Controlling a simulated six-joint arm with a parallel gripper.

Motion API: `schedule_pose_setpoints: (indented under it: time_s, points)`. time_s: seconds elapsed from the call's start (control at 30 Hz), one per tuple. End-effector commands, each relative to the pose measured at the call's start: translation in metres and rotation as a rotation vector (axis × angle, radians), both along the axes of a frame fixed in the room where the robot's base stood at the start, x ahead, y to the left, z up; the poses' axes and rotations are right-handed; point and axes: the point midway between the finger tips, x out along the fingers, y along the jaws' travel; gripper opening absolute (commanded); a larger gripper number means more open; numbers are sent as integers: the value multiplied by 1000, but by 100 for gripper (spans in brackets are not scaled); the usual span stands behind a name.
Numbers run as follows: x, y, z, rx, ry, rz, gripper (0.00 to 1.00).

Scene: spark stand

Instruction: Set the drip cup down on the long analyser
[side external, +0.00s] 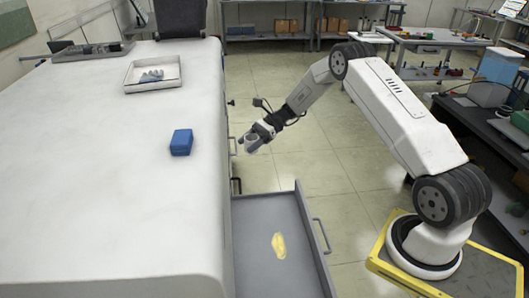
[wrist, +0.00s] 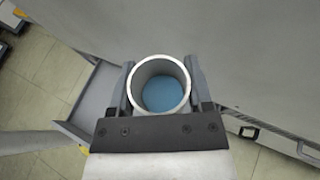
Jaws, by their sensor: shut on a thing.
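The drip cup (wrist: 160,88) is a round, pale cup with a blue inside bottom, seen from above in the wrist view. My gripper (wrist: 159,92) is shut on it, with one finger on each side. In the side external view the cup (side external: 252,143) is held upright, or nearly so, in my gripper (side external: 256,138). It is in the air just right of the long white unit (side external: 120,200), which I take to be the long analyser. The cup is apart from its flat top.
A blue box (side external: 181,142) and a white tray (side external: 153,85) with grey pieces stand on the white top. A drawer (side external: 255,215) hangs open below my gripper, with a yellow item (side external: 279,246) inside. The near part of the top is clear.

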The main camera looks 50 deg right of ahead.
Motion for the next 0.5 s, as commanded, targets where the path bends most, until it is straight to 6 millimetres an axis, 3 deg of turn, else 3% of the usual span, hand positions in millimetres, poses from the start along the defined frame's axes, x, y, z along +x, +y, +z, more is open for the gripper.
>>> schedule_pose_setpoints:
  time_s: [0.2,0.5]
  points:
    - [38,-19,54,-1,-6,-277,6]
    - [77,-38,130,0,-6,-577,6]
